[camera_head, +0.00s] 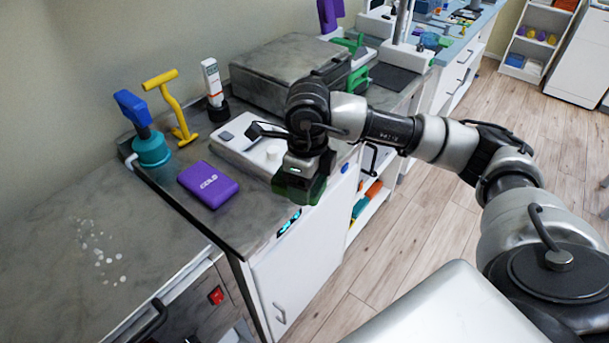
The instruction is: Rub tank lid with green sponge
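The tank lid (60,265) is the grey, mottled top at the lower left, with a patch of white spots (100,255) on it. My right gripper (302,172) points down near the front edge of the counter, to the right of the lid and well apart from it. A dark green block, the green sponge (298,191), shows at its fingertips. The gripper looks shut on it, though the fingers are mostly hidden. My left gripper is not in view.
A purple cold pack (208,184) lies on the counter between the gripper and the lid. Behind it stand a teal-based blue tool (150,148), a yellow T-handled tool (176,110) and a white bottle (213,85). A white device (250,140) sits beside the gripper.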

